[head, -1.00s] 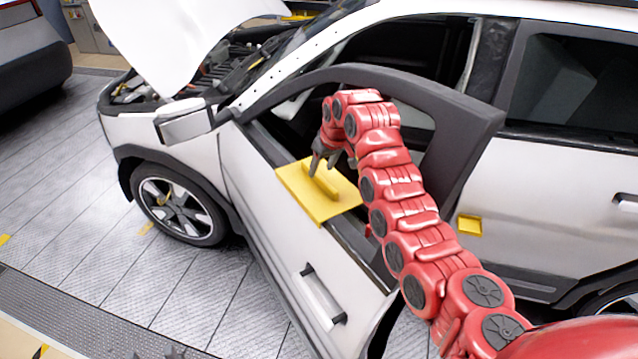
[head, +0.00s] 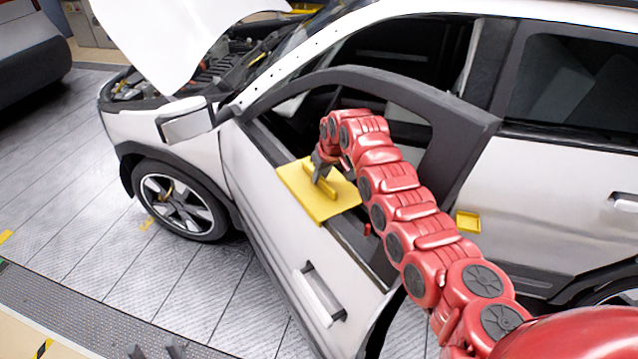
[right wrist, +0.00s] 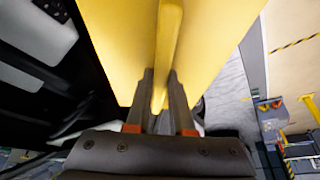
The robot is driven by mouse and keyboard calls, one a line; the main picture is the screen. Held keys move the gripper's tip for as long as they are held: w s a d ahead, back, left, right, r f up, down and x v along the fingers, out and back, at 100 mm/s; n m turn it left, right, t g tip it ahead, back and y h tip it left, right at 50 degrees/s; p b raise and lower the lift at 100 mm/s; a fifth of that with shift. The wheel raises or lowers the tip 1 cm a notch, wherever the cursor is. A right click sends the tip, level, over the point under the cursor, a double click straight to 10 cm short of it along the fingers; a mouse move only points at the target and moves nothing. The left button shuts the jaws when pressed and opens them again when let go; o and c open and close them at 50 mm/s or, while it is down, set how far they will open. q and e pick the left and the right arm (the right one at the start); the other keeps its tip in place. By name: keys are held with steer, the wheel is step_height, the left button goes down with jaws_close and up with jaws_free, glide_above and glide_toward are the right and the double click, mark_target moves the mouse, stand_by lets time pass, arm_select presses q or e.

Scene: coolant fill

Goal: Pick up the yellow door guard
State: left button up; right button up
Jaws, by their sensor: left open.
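The yellow door guard (head: 325,205) is a flat plate with a raised ridge handle (head: 318,180), lying over the sill of the open front door. My right gripper (head: 322,172) is down at the handle. In the right wrist view its two fingers (right wrist: 161,95) stand on either side of the guard's ridge (right wrist: 167,40); whether they press on it is not clear. My left gripper (head: 155,351) shows only as dark fingertips, apart and empty, at the bottom edge of the head view, well away from the guard.
The white car's front door (head: 265,205) stands open, its dark window frame (head: 465,130) close behind my right arm. A small yellow piece (head: 468,222) is on the car's side. The hood (head: 180,40) is up. Floor left of the door is clear.

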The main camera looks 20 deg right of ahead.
jaws_close()
steer(key=shift+r, duration=0.15)
